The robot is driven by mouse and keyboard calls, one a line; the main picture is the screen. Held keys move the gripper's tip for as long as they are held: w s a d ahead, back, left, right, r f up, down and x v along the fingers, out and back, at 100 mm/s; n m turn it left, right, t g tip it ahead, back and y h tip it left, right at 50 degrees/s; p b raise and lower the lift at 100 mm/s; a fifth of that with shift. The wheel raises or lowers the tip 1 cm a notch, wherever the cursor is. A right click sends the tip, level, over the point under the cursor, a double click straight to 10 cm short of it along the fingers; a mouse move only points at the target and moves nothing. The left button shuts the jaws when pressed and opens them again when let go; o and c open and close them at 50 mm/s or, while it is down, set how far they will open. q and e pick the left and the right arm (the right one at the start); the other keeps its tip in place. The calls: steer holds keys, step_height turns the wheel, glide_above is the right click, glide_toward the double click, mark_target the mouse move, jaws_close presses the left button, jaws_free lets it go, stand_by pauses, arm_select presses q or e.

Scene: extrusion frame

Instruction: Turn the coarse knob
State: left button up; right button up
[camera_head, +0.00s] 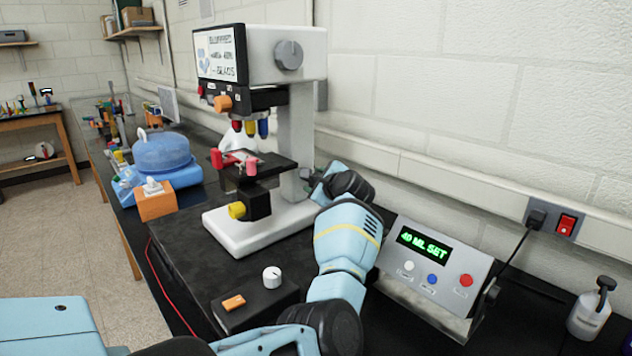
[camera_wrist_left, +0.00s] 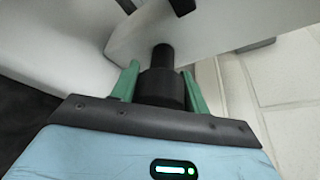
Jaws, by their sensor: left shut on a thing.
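The microscope (camera_head: 300,135) is white with a black stage (camera_head: 258,170) and stands on the dark bench. My left gripper (camera_head: 308,180) is at the right side of its pillar, partly hidden by my own wrist in the head view. In the left wrist view, the two green fingers of the gripper (camera_wrist_left: 161,86) stand on either side of a wide black knob (camera_wrist_left: 160,90). A narrower black shaft (camera_wrist_left: 162,56) runs from this knob to the white microscope body. The gripper is shut on the wide knob. My right gripper is in neither view.
A display box (camera_head: 425,258) reading "40 ML SET" stands right of my left arm. A black box with a white dial (camera_head: 271,277) is in front of the microscope. A blue round device (camera_head: 162,155) and an orange box (camera_head: 156,202) are to its left. The wall is close behind.

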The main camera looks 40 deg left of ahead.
arm_select(q)
steer(key=shift+m+g, duration=0.6)
steer(key=shift+m, duration=0.3)
steer(key=shift+m+g+b, duration=0.45)
steer(key=shift+m+g, duration=0.25)
steer(key=shift+m, duration=0.3)
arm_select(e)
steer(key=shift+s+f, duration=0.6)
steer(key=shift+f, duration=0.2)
arm_select(q)
steer(key=shift+m, duration=0.3)
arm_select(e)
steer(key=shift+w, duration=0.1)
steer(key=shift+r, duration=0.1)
arm_select(q)
steer(key=o, duration=0.9)
steer(key=shift+s, duration=0.1)
steer(key=shift+o, duration=0.3)
steer(key=shift+d, duration=0.1)
